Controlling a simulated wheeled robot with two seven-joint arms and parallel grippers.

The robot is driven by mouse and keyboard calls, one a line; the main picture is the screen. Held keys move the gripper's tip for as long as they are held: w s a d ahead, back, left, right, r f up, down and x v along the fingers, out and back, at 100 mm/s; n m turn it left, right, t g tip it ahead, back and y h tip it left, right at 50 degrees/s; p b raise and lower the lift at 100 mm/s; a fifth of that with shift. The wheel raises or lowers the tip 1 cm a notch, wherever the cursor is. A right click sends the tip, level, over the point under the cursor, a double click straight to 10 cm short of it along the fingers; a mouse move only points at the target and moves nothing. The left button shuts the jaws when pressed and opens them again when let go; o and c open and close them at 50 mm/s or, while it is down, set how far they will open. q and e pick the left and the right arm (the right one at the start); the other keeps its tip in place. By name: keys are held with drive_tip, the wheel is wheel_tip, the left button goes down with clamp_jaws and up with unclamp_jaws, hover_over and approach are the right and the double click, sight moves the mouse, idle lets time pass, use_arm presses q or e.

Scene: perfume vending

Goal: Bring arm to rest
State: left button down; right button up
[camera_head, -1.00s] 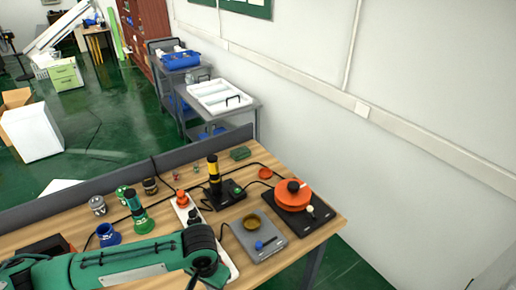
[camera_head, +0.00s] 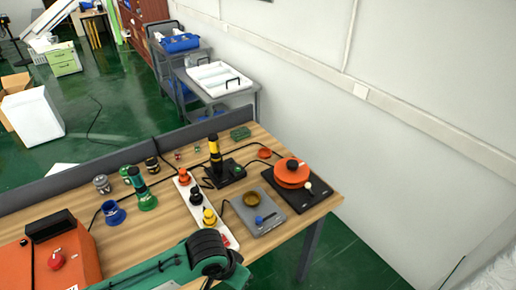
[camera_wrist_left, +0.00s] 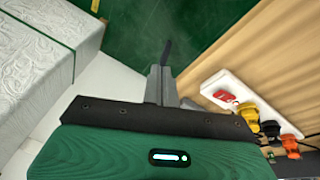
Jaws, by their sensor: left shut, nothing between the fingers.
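My left arm, green with a black joint, crosses the front edge of the table at the bottom of the head view. Its fingertips cannot be made out there. In the left wrist view the left gripper (camera_wrist_left: 164,70) is shut, with grey fingers and a dark tip. Nothing shows between the fingers. It points past the table edge over the green floor, apart from the white power strip (camera_wrist_left: 232,100). My right gripper is in neither view.
The wooden table (camera_head: 137,235) holds an orange box (camera_head: 50,258), a grey scale (camera_head: 256,226), an orange-topped device (camera_head: 291,174), a black stand (camera_head: 222,172) and several small bottles. A white patterned block (camera_wrist_left: 45,50) lies left in the wrist view.

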use_arm(q)
drive_tip(key=s+a+f+n+t+y, duration=0.1)
drive_tip(key=s+a+n, duration=0.1)
drive_tip(key=s+a, duration=0.55)
drive_tip(key=s+a+n+t+y, duration=0.2)
drive_tip(key=s+a+n, duration=0.15)
drive_tip(key=a, duration=0.65)
wheel_tip(320, 180, down, 35)
drive_tip(key=s+m+g+b, duration=0.1)
drive_tip(key=g+b, duration=0.1)
drive_tip(key=b, duration=0.1)
drive_tip(key=s+a+f+b, duration=0.1)
drive_tip(key=s+f, duration=0.8)
drive_tip(key=f, duration=0.1)
drive_tip(key=s+a+f+g+b, duration=0.1)
drive_tip(key=s+a+f, duration=0.1)
drive_tip(key=s+f, duration=0.8)
drive_tip(key=shift+s+a+f, duration=0.15)
drive_tip(key=shift+a+f, duration=0.15)
drive_tip(key=shift+f, duration=0.4)
